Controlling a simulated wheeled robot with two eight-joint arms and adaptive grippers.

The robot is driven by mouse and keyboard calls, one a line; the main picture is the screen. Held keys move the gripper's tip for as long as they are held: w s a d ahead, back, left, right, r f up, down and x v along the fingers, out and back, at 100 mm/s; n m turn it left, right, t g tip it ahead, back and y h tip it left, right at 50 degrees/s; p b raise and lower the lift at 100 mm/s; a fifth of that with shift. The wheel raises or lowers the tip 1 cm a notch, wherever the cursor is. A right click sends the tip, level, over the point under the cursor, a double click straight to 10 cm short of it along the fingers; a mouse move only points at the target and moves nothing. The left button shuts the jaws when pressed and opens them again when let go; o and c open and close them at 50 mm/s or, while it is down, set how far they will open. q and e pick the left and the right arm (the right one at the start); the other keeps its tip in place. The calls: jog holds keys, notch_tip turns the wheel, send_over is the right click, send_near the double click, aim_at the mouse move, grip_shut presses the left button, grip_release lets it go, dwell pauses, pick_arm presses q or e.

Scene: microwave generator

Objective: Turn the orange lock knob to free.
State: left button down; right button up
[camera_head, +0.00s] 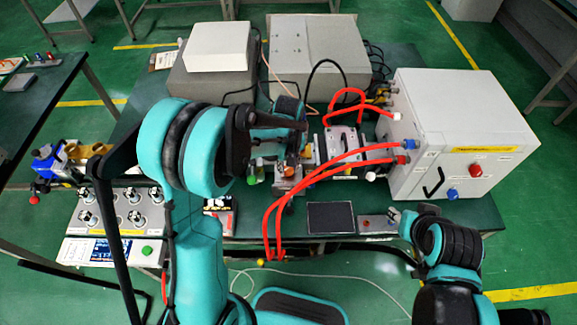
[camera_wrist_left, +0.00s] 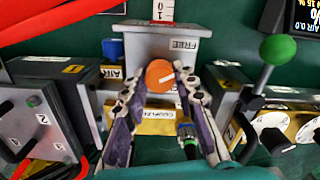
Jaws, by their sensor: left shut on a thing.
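The orange lock knob (camera_wrist_left: 160,76) is a round orange disc with a white pointer line. It sits on the front of a grey block (camera_wrist_left: 140,42) with a FREE label (camera_wrist_left: 184,45) up and to the right of the knob. In the left wrist view my left gripper (camera_wrist_left: 158,80) has one finger on each side of the knob and is shut on it. The pointer line slants toward the right finger. In the head view the left gripper (camera_head: 289,158) reaches down over the middle of the bench, and the arm hides much there. My right arm is at the lower right; its fingers are unclear.
A lever with a green ball (camera_wrist_left: 281,49) stands right of the knob. A numbered plate (camera_wrist_left: 30,130) and red hoses (camera_wrist_left: 50,18) are at the left. In the head view a white cabinet (camera_head: 455,120) stands right and a control panel (camera_head: 118,210) left.

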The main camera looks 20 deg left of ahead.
aim_at(288, 168)
pick_arm(q)
jog(key=c, duration=1.2)
grip_release()
notch_tip(288, 168, up, 12)
jog(key=shift+r, duration=0.1)
jog(key=s+a+m+t+b, duration=0.1)
jog(key=s+m+t, duration=0.1)
jog(key=s, duration=0.3)
jog(key=s+a+m+t, duration=0.1)
jog(key=s+m+t, duration=0.1)
jog(key=s, duration=0.4)
jog(key=s+a+m+t+b, duration=0.1)
jog(key=s+m+t, duration=0.1)
jog(key=s, duration=0.3)
jog(key=shift+s+a+t+b, duration=0.1)
jog(key=shift+s+t+b, duration=0.1)
jog(key=shift+t+b, duration=0.3)
